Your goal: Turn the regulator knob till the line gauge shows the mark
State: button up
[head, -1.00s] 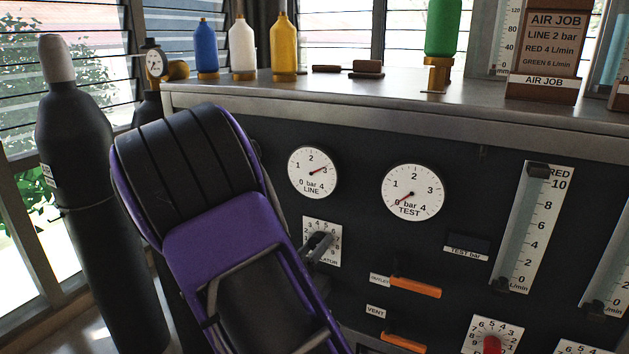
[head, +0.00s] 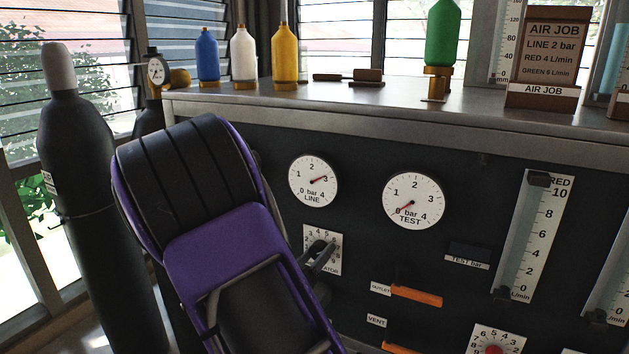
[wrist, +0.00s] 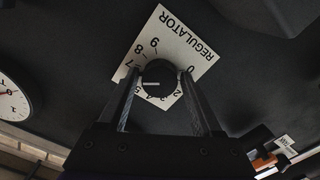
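The regulator knob is a black round knob (wrist: 158,78) with a white pointer line, on a white numbered plate (wrist: 197,52). In the wrist view the pointer line lies toward the left finger. My gripper (wrist: 159,76) has one finger on each side of the knob, very close to it; I cannot tell whether they press on it. In the head view my gripper (head: 321,254) is at the regulator plate (head: 311,235), hiding most of the knob. The line gauge (head: 313,181) has its red needle near 3. The job board (head: 548,56) reads LINE 2 bar.
The test gauge (head: 413,200) reads about 0. Orange outlet lever (head: 416,296) and vent lever (head: 399,349) stick out below and right of the knob. A red knob (head: 493,350) and a flow tube (head: 520,238) are further right. A black cylinder (head: 85,200) stands at the left.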

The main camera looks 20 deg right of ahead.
jog(key=shift+o, duration=1.2)
jog(key=shift+a, duration=0.1)
jog(key=p+v, duration=0.1)
jog(key=v, duration=0.5)
jog(key=shift+s+a+p, duration=0.3)
jog(key=shift+p, duration=0.1)
jog(key=p+v, duration=0.1)
jog(key=v, duration=1.6)
jog(key=shift+s+a+p, duration=0.15)
jog(key=shift+p, duration=0.15)
